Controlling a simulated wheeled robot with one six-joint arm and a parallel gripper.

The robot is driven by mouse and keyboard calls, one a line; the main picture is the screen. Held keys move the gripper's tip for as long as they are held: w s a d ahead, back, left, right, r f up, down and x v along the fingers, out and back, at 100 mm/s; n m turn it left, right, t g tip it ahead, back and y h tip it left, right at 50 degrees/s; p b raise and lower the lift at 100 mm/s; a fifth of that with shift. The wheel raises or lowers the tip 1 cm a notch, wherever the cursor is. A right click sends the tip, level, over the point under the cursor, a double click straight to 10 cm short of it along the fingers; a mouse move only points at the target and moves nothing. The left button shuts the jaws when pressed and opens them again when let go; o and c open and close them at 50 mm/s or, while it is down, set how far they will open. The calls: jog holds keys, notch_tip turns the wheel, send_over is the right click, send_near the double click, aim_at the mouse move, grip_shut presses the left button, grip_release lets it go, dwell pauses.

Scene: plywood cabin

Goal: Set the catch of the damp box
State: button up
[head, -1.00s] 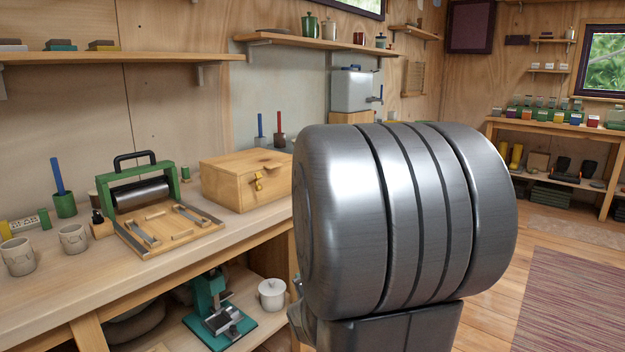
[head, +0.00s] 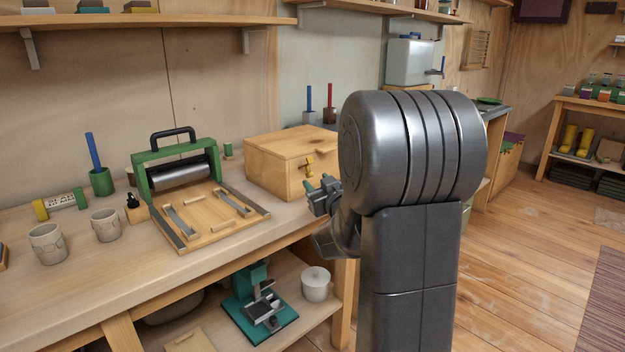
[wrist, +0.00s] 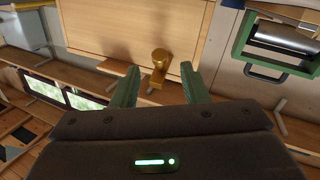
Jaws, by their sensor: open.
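The damp box (head: 275,160) is a pale wooden box on the bench, with its lid down. Its brass catch (head: 308,165) is on the front face. In the wrist view the box front (wrist: 110,30) fills the top, and the catch (wrist: 159,62) shows its knob between my two green fingertips. My gripper (head: 318,182) is open and empty, just in front of the box near the catch; it also shows in the wrist view (wrist: 160,69). The fingers look apart from the knob; the exact gap cannot be told.
A green-framed roller press (head: 150,168) stands left of the box, with cups (head: 47,243) farther left.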

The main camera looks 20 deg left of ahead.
aim_at(311, 175)
jog(key=shift+x, duration=2.25)
jog(key=shift+d, duration=0.1)
jog(key=shift+c, duration=0.2)
jog(key=shift+r, duration=0.1)
grip_shut()
